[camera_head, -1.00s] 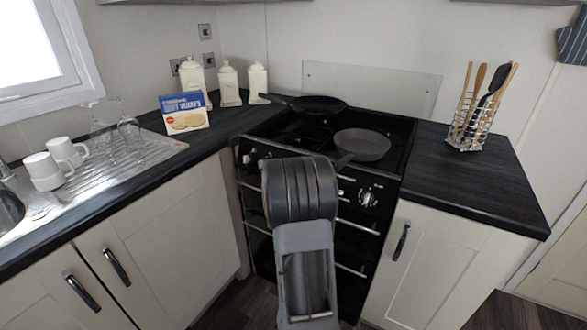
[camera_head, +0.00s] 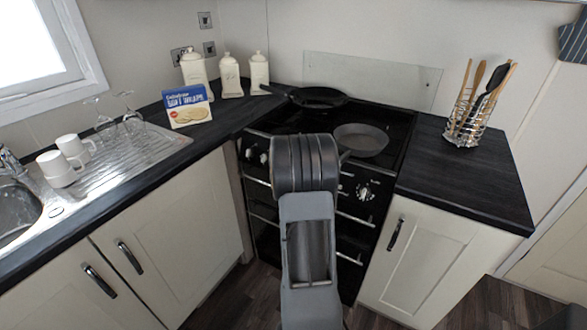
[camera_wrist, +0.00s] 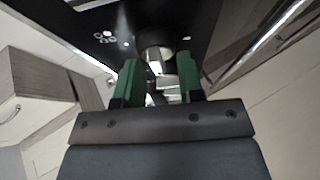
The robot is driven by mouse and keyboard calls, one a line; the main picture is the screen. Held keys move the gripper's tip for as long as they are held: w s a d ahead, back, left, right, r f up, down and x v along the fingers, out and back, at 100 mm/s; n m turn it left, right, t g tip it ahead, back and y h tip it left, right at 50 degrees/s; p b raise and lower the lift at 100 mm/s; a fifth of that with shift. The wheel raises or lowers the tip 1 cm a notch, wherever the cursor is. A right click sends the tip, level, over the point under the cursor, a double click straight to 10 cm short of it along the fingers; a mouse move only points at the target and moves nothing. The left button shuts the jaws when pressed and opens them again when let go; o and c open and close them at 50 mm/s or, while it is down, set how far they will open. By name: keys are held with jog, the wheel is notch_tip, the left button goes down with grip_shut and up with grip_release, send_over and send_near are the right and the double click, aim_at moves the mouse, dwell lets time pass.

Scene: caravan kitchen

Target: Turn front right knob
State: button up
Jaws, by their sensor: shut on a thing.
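The black stove (camera_head: 400,150) stands in the corner, with its knobs along the front panel. One silver knob (camera_head: 365,190) shows free to the right of my arm in the head view, and a pair of knobs (camera_head: 257,157) shows to the left. My arm hides the middle of the panel and my gripper in that view. In the wrist view my gripper (camera_wrist: 158,72) has its green fingers on either side of a silver knob (camera_wrist: 154,54), shut on it. The frames do not clearly show which knob on the panel this is.
A grey pan (camera_head: 361,140) and a black pan (camera_head: 318,97) sit on the hob. A utensil holder (camera_head: 463,128) stands on the right counter. A blue box (camera_head: 187,106), white canisters (camera_head: 231,75) and mugs (camera_head: 60,165) are at left. Oven rails run below the panel.

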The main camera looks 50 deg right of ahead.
dwell(0.5)
jog(key=o, duration=0.9)
jog(key=p+v, duration=0.1)
jog(key=v, duration=1.2)
jog(key=shift+s+a+r, duration=0.2)
jog(key=shift+a, duration=0.1)
